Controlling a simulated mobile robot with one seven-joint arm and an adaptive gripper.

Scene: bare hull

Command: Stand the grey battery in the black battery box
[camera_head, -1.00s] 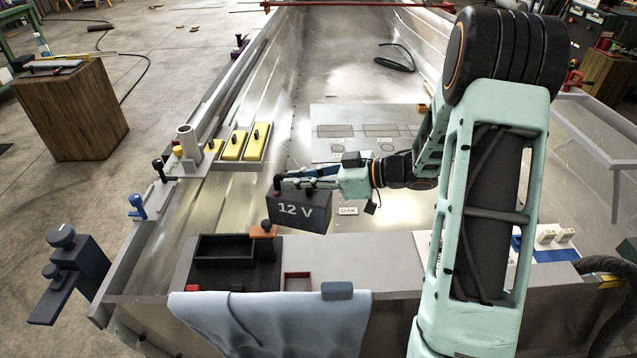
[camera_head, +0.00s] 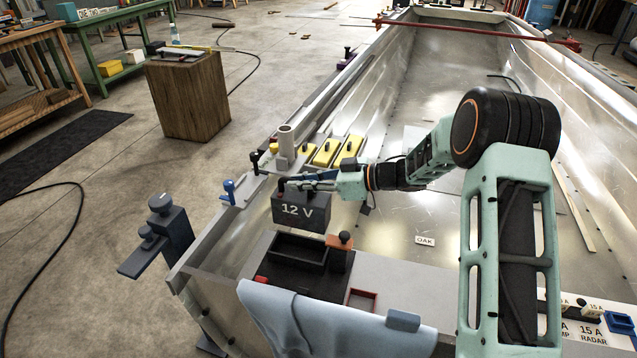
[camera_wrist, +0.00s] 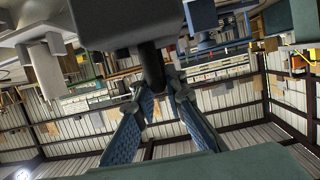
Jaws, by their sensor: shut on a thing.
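The grey battery (camera_head: 300,213), marked "12 V", hangs upright from my gripper (camera_head: 287,184). My gripper is shut on the dark post on its top. The black battery box (camera_head: 297,250) is an open-topped rectangle on the bench at the hull's near end. The battery is just behind the box in the head view, its lower edge close to the box's far rim; I cannot tell its exact height. In the wrist view the battery (camera_wrist: 110,22) fills the upper middle, and the blue fingers (camera_wrist: 155,82) close at the dark post under it.
An orange latch with a black knob (camera_head: 340,240) stands at the box's right end. A red frame (camera_head: 362,299) and a blue cloth (camera_head: 320,325) lie nearer. Yellow blocks (camera_head: 325,152) and a grey tube (camera_head: 286,140) are behind. The hull floor to the right is mostly clear.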

